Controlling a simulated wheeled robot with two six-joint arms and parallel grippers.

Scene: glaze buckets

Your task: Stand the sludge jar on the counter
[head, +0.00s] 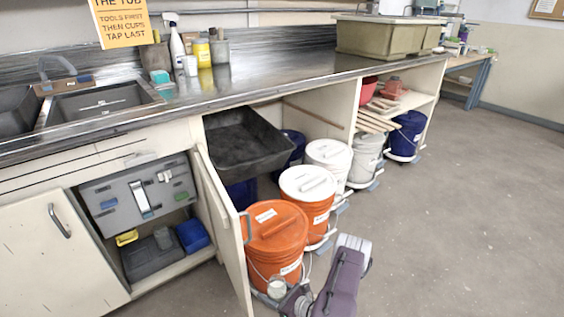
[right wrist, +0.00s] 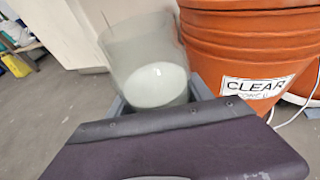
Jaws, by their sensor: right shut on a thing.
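The sludge jar (right wrist: 145,60) is a clear jar with pale whitish sludge at its bottom. In the head view the jar (head: 277,287) is small, low in front of the orange bucket. My right gripper (head: 279,293) is shut on it; in the right wrist view the fingers (right wrist: 155,105) sit on both sides of its lower part. The jar looks roughly upright there. The steel counter (head: 270,75) runs across the head view, well above and behind the jar, with a wide bare stretch. My left gripper is not in view.
Orange buckets (head: 275,238) stand beside the jar, with white buckets (head: 328,154) and blue buckets (head: 408,132) behind. An open cabinet door (head: 222,225) juts out at left. Bottles and cups (head: 190,58) crowd the counter's back; a large tub (head: 378,37) stands farther right.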

